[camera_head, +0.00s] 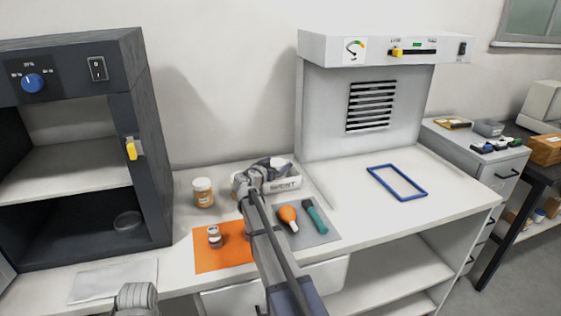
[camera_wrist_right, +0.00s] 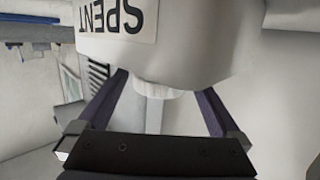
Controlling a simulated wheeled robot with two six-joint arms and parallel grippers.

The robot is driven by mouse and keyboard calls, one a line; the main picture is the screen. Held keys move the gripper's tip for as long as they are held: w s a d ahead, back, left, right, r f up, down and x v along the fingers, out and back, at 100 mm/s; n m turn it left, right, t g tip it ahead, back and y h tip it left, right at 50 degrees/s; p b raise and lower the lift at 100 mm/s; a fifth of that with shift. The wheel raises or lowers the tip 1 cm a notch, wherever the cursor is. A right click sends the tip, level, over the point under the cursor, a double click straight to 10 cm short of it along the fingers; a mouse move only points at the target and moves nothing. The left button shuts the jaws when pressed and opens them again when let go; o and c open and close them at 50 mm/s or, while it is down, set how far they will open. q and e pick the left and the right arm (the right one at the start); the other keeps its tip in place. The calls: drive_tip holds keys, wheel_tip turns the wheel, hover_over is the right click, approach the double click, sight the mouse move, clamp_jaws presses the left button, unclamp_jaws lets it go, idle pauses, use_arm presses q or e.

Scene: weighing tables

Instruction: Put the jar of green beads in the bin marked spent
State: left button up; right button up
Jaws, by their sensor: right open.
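The white bin marked SPENT (camera_head: 291,183) stands at the back of the bench, against the wall. My right gripper (camera_head: 268,167) is open at the bin, covering part of it. In the right wrist view the bin's labelled wall (camera_wrist_right: 190,45) fills the top, with the open fingers (camera_wrist_right: 165,110) on either side below it. A pale, rounded shape (camera_wrist_right: 163,93) shows between them; I cannot tell what it is. No green beads can be made out. An orange-filled jar (camera_head: 203,192) stands left of the bin. A small jar (camera_head: 214,237) stands on the orange mat (camera_head: 240,257).
A grey mat (camera_head: 322,237) holds an orange bulb (camera_head: 287,214) and a green-handled tool (camera_head: 314,216). A dark open-fronted cabinet (camera_head: 152,190) stands left. A blue frame (camera_head: 397,182) lies right, with clear bench around it. Part of my left arm shows at the bottom.

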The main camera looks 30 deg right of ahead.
drive_tip(key=p+v, duration=0.1)
drive_tip(key=v, duration=0.7)
drive_tip(key=shift+s+a, duration=0.1)
drive_tip(key=shift+a, duration=0.05)
